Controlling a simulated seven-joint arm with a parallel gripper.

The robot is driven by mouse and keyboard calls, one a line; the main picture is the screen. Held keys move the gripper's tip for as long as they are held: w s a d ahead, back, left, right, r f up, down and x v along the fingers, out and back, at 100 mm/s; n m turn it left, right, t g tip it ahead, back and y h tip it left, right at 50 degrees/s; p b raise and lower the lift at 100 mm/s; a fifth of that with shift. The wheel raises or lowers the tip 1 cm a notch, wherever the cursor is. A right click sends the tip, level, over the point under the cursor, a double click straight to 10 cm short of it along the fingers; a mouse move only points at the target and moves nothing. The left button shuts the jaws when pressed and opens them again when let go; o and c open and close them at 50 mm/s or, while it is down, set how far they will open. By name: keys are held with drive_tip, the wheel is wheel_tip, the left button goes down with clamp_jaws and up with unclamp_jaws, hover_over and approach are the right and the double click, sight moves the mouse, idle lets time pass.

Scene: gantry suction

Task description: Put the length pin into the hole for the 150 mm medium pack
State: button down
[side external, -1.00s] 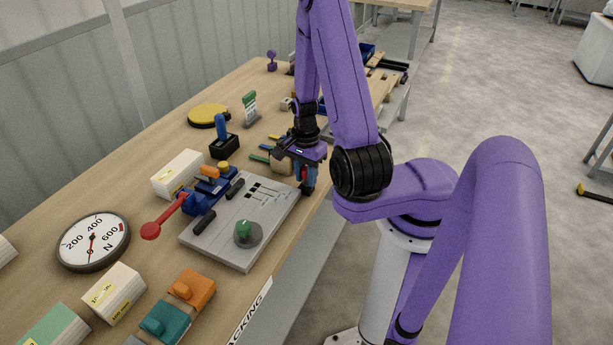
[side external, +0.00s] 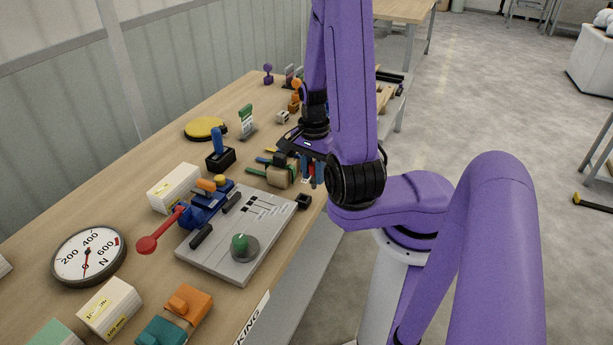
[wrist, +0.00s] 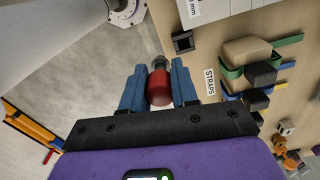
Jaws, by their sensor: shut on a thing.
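The length pin (wrist: 160,84) has a red body and a dark grey tip. My gripper (wrist: 158,72) is shut on it, with one blue finger on each side. In the side view my gripper (side external: 312,172) is raised beyond the far right corner of the grey plate (side external: 215,255). The plate has black marks and small labels, too small to read there. Its corner shows at the top of the wrist view (wrist: 200,10), with part of an "mm" label. The 150 mm hole cannot be made out. The pin is apart from the plate.
An empty-looking black square holder (side external: 303,202) sits beside the plate; it also shows in the wrist view (wrist: 183,42). A strapped tan pack (wrist: 247,53) lies near my gripper.

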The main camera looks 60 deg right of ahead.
drive_tip(key=s+a+r, duration=0.4)
drive_tip(key=s+r, duration=0.1)
drive_tip(key=s, duration=0.4)
drive_tip(key=w+a+f+n, duration=0.1)
drive_tip(key=w+n, duration=0.3)
drive_tip(key=w, duration=0.8)
drive_tip(key=w+a+f+n, duration=0.1)
drive_tip(key=w+n, duration=0.4)
drive_tip(key=w, duration=0.7)
drive_tip(key=shift+w+f, duration=0.25)
drive_tip(key=shift+f, duration=0.6)
drive_tip(key=shift+a+f, duration=0.1)
drive_tip(key=shift+f, duration=2.75)
drive_tip(key=shift+f, duration=1.65)
